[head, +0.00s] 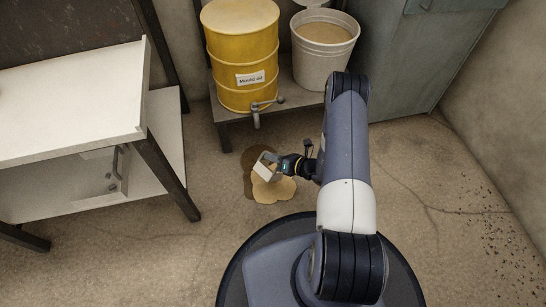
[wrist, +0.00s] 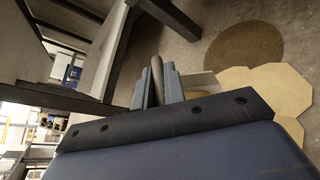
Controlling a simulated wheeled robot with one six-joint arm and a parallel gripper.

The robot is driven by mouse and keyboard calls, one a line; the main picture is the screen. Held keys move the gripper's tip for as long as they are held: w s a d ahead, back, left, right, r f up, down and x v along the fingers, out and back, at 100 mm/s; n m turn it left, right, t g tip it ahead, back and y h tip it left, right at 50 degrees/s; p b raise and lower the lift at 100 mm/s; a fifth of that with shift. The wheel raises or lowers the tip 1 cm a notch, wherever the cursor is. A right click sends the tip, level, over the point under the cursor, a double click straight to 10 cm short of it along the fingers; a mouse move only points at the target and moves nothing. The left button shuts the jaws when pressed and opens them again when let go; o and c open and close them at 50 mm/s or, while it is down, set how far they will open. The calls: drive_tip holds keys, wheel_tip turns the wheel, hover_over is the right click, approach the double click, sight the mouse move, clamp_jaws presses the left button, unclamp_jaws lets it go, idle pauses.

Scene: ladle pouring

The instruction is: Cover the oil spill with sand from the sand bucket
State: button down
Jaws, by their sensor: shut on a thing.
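My gripper (head: 278,162) is low over the floor in front of the bench and shut on the ladle (head: 265,171). In the wrist view the ladle's grey handle (wrist: 157,72) sits between the fingers (wrist: 160,88), and part of its pale bowl (wrist: 203,80) shows beside them. The bowl looks tilted; its inside is hard to see. The oil spill (head: 251,157) is a dark brown patch, also in the wrist view (wrist: 240,45). Pale sand (head: 275,191) covers its near part; its far-left part shows dark. The sand bucket (head: 318,68) is white, with sand inside.
A yellow drum (head: 241,57) with a tap (head: 258,111) stands beside the bucket on a low bench (head: 292,100). A white-topped table (head: 75,102) with dark legs is at left. A grey cabinet (head: 410,70) is at back right. The right floor is open, with scattered dark bits.

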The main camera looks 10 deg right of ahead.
sight(255, 168)
drive_tip(key=shift+s+a+f+n+h, duration=0.15)
drive_tip(key=shift+s+a+n+h, duration=0.25)
drive_tip(key=shift+a, duration=0.25)
drive_tip(key=shift+s+a+f+n+h, duration=0.1)
drive_tip(key=shift+s+a+n+h, duration=0.25)
drive_tip(key=shift+a, duration=0.25)
drive_tip(key=a, duration=0.6)
drive_tip(key=shift+w+a+b, duration=0.15)
drive_tip(key=shift+a+b, duration=0.2)
drive_tip(key=shift+b, duration=0.1)
drive_tip(key=shift+r+y, duration=0.1)
drive_tip(key=shift+y, duration=0.15)
drive_tip(key=shift+w+d+m+y+b, duration=0.3)
drive_tip(key=shift+w+d+m+b, duration=0.2)
drive_tip(key=shift+d, duration=0.3)
drive_tip(key=shift+w+d+r+m, duration=0.1)
drive_tip(key=shift+d+r+m, duration=0.15)
drive_tip(key=shift+m, duration=0.1)
